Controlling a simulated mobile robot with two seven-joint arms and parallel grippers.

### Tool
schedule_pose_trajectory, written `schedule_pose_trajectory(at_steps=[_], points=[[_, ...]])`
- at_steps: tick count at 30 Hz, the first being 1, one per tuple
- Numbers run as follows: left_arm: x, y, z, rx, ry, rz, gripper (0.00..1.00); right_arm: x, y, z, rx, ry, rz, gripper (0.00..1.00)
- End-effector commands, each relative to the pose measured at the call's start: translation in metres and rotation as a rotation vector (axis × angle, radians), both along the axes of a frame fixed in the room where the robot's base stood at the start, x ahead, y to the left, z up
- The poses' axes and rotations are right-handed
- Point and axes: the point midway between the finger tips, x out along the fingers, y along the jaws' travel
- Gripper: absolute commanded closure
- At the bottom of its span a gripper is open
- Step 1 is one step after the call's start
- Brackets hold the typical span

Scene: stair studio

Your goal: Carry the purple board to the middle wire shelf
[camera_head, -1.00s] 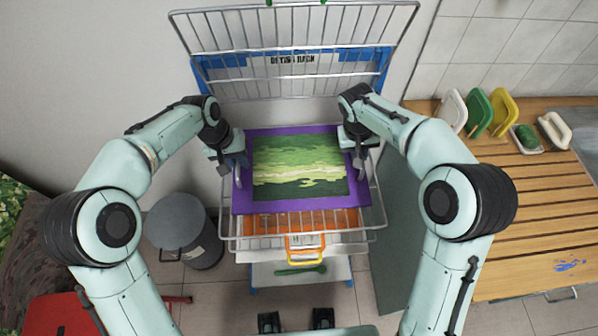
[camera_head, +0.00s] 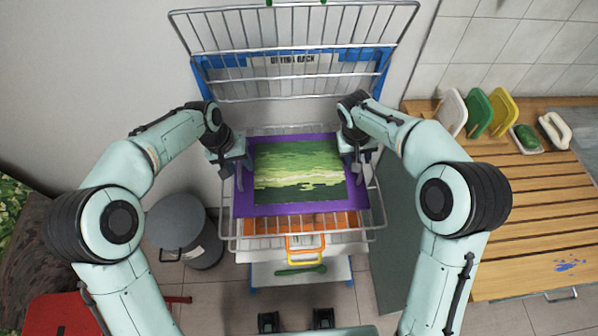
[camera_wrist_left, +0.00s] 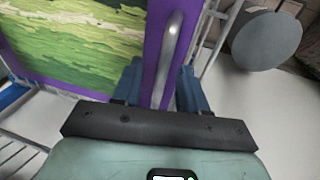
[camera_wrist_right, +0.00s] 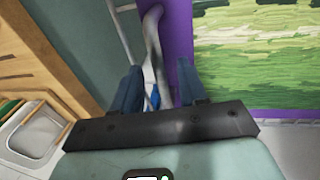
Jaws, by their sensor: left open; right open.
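The purple board (camera_head: 300,209) has a green layered landscape on its face and a silver handle at each side. It lies face up over a pulled-out wire shelf (camera_head: 232,228) of the drying rack and looks to rest on it. My left gripper (camera_head: 240,180) is open at the board's left edge. In the left wrist view its blue fingers (camera_wrist_left: 158,88) stand on either side of the purple edge, near the handle (camera_wrist_left: 171,45). My right gripper (camera_head: 361,172) is open at the right edge. In the right wrist view its fingers (camera_wrist_right: 160,90) stand apart around the other handle (camera_wrist_right: 152,45).
An upper wire shelf (camera_head: 300,87) is tilted up behind the board. An orange item (camera_head: 305,245) shows below the board. A grey bin (camera_head: 184,232) stands to the left.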

Motion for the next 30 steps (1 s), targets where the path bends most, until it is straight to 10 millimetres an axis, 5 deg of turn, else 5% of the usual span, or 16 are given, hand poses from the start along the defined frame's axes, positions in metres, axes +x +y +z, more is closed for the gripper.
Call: schedule_pose_trajectory(at_steps=[18, 23, 30], points=[[-0.006, 0.021, 0.106, -0.001, -0.004, 0.0, 0.57, 0.0, 0.0, 0.0, 0.0, 0.0, 0.0, 0.57], [-0.007, 0.022, 0.114, -0.001, -0.001, -0.001, 0.57, 0.0, 0.001, 0.004, 0.0, -0.002, 0.0, 0.57], [-0.007, 0.022, 0.115, -0.001, -0.001, -0.001, 0.57, -0.002, 0.009, 0.043, 0.001, -0.007, 0.001, 0.57]])
